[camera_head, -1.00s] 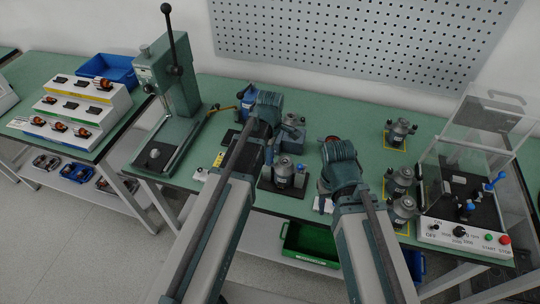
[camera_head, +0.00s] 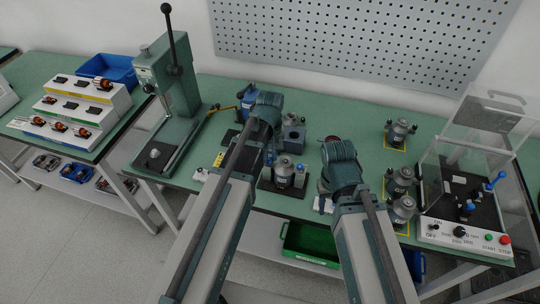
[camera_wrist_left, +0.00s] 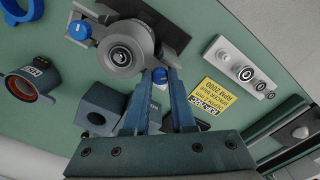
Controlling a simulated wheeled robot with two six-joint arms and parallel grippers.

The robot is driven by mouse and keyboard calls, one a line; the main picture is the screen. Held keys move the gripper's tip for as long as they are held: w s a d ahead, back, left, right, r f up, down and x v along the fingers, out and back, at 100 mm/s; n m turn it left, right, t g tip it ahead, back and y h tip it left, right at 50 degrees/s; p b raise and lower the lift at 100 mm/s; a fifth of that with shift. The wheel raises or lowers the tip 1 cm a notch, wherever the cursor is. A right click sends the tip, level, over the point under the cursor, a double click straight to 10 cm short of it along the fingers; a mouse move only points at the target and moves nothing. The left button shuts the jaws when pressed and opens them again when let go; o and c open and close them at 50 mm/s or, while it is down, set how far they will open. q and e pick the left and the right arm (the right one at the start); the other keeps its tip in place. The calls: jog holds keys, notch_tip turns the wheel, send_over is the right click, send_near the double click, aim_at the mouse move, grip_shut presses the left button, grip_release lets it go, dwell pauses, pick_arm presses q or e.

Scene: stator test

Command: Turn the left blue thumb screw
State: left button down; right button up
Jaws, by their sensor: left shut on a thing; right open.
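A grey round motor-like unit (camera_head: 283,172) sits on a dark base on the green table; it also shows in the left wrist view (camera_wrist_left: 124,48). One blue thumb screw (camera_wrist_left: 160,76) is on its side nearest my left gripper (camera_wrist_left: 158,72), between the two fingertips. The fingers are shut on it, and they partly hide it. The other blue thumb screw (camera_wrist_left: 78,30) is on the opposite side, free; it shows in the head view (camera_head: 301,167). My right gripper (camera_head: 325,186) is open, right of the unit, its fingers mostly hidden by its arm.
A yellow sign (camera_wrist_left: 225,97) and a white control box (camera_wrist_left: 240,68) lie close by. A grey block with a bore (camera_wrist_left: 101,108) and a ring-shaped part (camera_wrist_left: 31,84) stand on the other side. Several similar units (camera_head: 398,133) and a clear-covered test station (camera_head: 465,233) are to the right.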

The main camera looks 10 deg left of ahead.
pick_arm(q)
jog(key=m, duration=0.4)
jog(key=shift+m, duration=0.3)
jog(key=m, duration=0.4)
jog(key=shift+m, duration=0.3)
jog(key=m, duration=0.4)
jog(key=shift+m, duration=2.3)
jog(key=c, duration=0.7)
grip_release()
